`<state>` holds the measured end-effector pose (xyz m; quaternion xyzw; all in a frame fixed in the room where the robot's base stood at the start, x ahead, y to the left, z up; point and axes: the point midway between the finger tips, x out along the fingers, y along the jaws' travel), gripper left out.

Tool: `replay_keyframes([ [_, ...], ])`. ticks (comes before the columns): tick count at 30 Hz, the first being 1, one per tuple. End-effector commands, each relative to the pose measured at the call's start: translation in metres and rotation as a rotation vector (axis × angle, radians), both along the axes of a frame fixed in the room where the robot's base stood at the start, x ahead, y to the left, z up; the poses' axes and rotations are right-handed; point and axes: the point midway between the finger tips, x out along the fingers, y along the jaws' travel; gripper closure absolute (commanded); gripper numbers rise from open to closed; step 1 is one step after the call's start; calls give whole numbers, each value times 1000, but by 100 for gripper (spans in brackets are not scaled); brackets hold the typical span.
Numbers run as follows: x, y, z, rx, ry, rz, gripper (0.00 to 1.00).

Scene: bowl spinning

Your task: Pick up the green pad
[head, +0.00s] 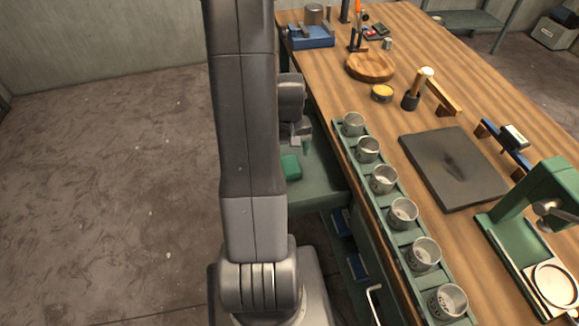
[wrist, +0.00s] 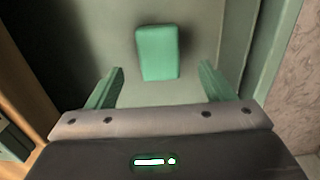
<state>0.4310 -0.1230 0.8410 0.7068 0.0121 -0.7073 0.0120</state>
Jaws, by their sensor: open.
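The green pad (wrist: 157,53) is a small rounded block lying flat on a grey-green surface (wrist: 196,55) in the wrist view. In the head view the pad (head: 291,167) lies on the low green surface (head: 318,180) beside the workbench, partly hidden by my arm. My gripper (wrist: 160,85) is open, its two green fingers spread wide. The pad is ahead of the fingers, between their lines and apart from both. In the head view my gripper (head: 303,146) shows just above and right of the pad, partly behind my arm.
The wooden workbench (head: 480,75) stands to the right, its edge close to the gripper. A green rack (head: 367,190) of several metal cups runs along that edge. A raised green edge (wrist: 273,55) borders the surface in the wrist view. Open floor (head: 100,190) lies left.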

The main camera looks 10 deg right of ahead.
Motion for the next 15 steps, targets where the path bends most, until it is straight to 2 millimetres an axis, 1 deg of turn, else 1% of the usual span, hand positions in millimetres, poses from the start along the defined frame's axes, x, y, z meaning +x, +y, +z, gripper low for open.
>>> replay_keyframes([
  [7,0,0,-13,0,2,0,25],
  [15,0,-1,-45,1,3,0,25],
])
